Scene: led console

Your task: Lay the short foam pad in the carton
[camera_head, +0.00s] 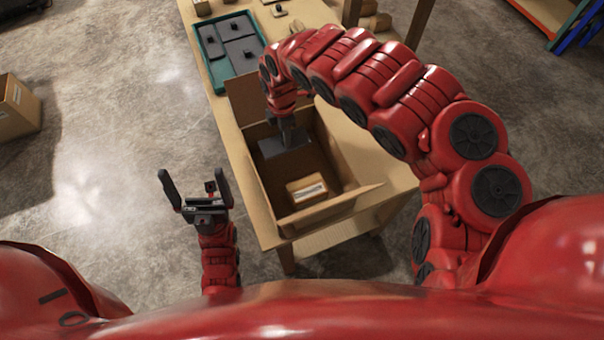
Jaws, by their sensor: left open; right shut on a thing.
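The open carton (335,204) stands on the near end of the wooden table with its flaps spread. A dark grey foam pad (296,146) is in the far part of the carton's opening. My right gripper (288,138) reaches down into the carton and is shut on this pad; its fingers are partly hidden by the wrist. I cannot tell whether the pad touches the carton floor. A small light brown box with a white label (306,190) lies in the near part of the carton. My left gripper (194,190) is open and empty, left of the carton and off the table.
A teal tray (215,72) with several dark grey pads lies on the table beyond the carton. Small wooden blocks (202,8) and another open box (290,14) are at the far end. Another carton (18,108) stands at the far left.

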